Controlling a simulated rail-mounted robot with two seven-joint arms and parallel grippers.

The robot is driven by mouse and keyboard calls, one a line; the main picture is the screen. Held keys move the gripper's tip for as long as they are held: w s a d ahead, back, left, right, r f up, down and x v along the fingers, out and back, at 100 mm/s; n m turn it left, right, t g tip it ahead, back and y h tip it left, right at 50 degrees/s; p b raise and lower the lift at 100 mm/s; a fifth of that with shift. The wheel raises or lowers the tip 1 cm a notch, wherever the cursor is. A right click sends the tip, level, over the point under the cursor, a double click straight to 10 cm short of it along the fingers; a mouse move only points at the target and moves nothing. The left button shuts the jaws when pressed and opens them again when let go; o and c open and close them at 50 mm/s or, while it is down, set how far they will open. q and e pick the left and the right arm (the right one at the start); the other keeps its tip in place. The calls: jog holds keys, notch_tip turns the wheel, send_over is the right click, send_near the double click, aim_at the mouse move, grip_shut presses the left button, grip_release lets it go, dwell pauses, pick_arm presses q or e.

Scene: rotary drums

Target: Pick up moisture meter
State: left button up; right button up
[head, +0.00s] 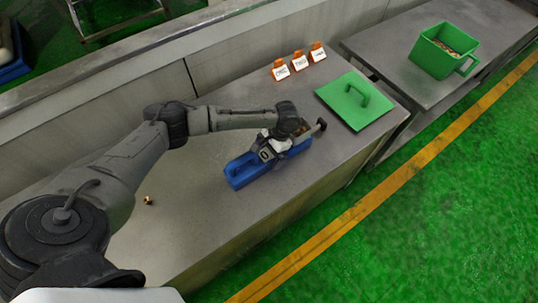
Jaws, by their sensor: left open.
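A long blue object (240,173), which I take to be the moisture meter, lies on the grey metal table (200,215). A dark knob or handle end (321,125) sticks out at its right end. My left gripper (268,154) is over the middle of the blue object, pointing down at it, with its jaws open. The gripper and wrist hide the middle and part of the far end of the object. I cannot tell whether the fingers touch it. My right gripper is not in view.
A green lid with a handle (355,102) lies at the table's right end. Several orange-and-white label stands (299,62) line the back edge. A small brass-coloured piece (148,201) lies at left. A green bin (443,52) stands on another table (400,45).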

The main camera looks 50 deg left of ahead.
pick_arm(q)
jog(key=shift+c, duration=0.5)
jog(key=c, duration=1.2)
jog(key=shift+c, duration=0.2)
jog(key=shift+r, duration=0.15)
